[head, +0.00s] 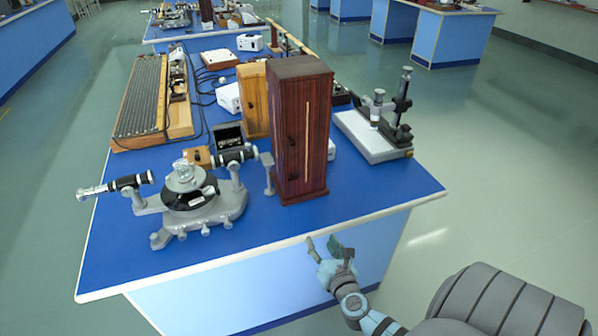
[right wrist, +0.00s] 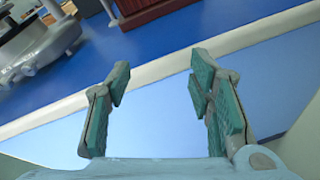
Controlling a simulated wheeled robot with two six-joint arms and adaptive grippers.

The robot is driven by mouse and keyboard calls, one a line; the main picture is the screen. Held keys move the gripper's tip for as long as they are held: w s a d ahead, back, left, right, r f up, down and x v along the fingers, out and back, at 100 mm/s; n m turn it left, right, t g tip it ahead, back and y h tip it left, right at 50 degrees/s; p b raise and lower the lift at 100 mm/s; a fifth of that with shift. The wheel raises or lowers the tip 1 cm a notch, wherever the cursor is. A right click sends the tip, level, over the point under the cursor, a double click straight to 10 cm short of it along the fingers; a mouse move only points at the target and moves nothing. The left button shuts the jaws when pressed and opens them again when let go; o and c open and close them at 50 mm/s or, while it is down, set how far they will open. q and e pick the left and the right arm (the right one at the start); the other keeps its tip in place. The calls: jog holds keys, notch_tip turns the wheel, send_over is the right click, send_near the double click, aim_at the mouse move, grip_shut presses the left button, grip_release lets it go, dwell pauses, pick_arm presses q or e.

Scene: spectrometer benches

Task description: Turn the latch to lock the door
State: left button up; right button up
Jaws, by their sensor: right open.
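A tall dark red-brown wooden cabinet (head: 301,130) stands upright on the blue bench near its front edge. Its front face carries a pale vertical strip and a small dark fitting, too small to tell whether it is the latch or how it is turned. In the right wrist view only the cabinet's base (right wrist: 150,10) shows at the top edge. My right gripper (head: 323,245) is open and empty, in front of the bench's front edge and below the cabinet. Its two fingers stand apart in the right wrist view (right wrist: 161,75). My left gripper is out of view.
A grey spectrometer (head: 190,200) stands left of the cabinet, with a small grey stand (head: 268,174) between them. A lighter wooden box (head: 253,100) is behind. A white-based instrument (head: 370,138) stands to the right. The bench top (head: 345,195) is bare before the cabinet.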

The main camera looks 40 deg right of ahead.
aim_at(294, 179)
jog(key=w+a+r+n+t, duration=0.1)
jog(key=w+r+n+t, duration=0.3)
jog(key=r, duration=0.7)
jog(key=shift+n+g, duration=0.5)
jog(key=x, duration=0.4)
jog(key=b+x, duration=0.1)
jog(key=x, duration=0.3)
jog(key=b+x, duration=0.1)
jog(key=x, duration=0.4)
jog(key=shift+s+d+f, duration=0.1)
jog(key=shift+f, duration=0.25)
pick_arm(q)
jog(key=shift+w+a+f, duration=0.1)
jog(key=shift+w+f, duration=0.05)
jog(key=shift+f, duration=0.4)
pick_arm(e)
jog(key=shift+c, duration=0.5)
grip_shut()
